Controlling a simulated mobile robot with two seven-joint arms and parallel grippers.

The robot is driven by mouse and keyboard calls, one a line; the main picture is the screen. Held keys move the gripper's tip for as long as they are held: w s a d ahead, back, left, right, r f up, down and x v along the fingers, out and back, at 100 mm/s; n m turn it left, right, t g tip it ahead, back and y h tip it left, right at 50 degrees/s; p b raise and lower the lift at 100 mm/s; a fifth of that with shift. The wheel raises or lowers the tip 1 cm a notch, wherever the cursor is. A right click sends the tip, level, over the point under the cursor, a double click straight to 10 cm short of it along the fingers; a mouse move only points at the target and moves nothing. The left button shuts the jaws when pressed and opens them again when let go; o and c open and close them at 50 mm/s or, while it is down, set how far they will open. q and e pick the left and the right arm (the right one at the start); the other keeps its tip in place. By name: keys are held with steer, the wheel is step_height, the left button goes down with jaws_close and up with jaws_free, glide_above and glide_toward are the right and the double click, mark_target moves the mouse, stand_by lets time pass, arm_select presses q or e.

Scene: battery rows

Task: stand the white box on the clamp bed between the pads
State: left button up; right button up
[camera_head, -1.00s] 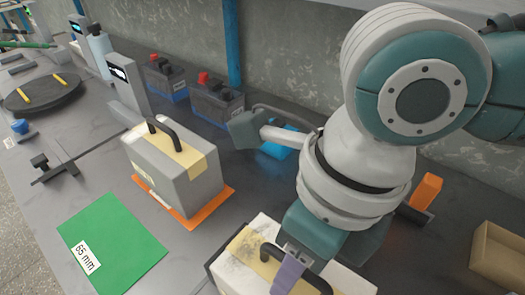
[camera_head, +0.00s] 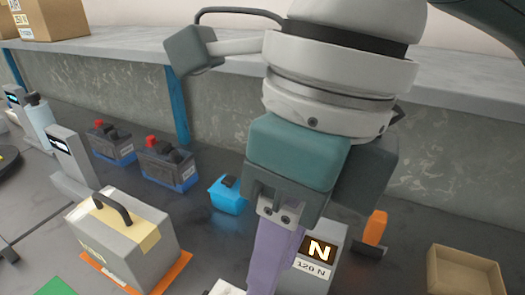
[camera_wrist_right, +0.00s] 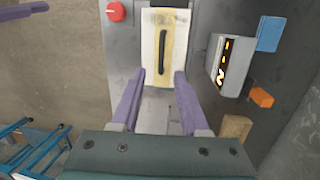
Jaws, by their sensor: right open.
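The white box (camera_wrist_right: 178,62), with a yellow band and a black handle, shows from above in the right wrist view. It lies beyond my right gripper (camera_wrist_right: 156,76), whose two purple fingers are apart with nothing between them. In the head view my right gripper (camera_head: 275,262) points down and hides most of that area; only a pale corner shows at the bottom edge. I cannot make out the pads.
A grey box (camera_head: 128,240) with a yellow band and black handle sits on an orange mat (camera_head: 172,277) at the left. A blue item (camera_head: 228,195), two dark batteries (camera_head: 168,165), an orange block (camera_head: 375,228) and a cardboard tray (camera_head: 462,272) stand around. A wall rises behind.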

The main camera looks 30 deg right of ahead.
steer(key=s+a+f+m+t+y, duration=0.1)
steer(key=a+f+m+y, duration=0.15)
steer(key=a+m, duration=0.45)
steer(key=d+f+m+t, duration=0.1)
steer(key=d+m, duration=0.1)
steer(key=m, duration=0.6)
steer(key=s+d+f+m+t, duration=0.1)
steer(key=d+m, duration=0.1)
steer(key=m, duration=0.6)
steer(key=s+d+f+m+t+h, duration=0.1)
steer(key=d+m, duration=0.2)
steer(key=m, duration=0.4)
steer(key=shift+s+d+m, duration=0.1)
steer(key=shift+m, duration=0.3)
steer(key=s+d+f+m+h, duration=0.3)
steer(key=s+d+m, duration=0.2)
steer(key=d+m, duration=0.3)
steer(key=shift+d+m, duration=0.35)
steer(key=shift+m, duration=0.75)
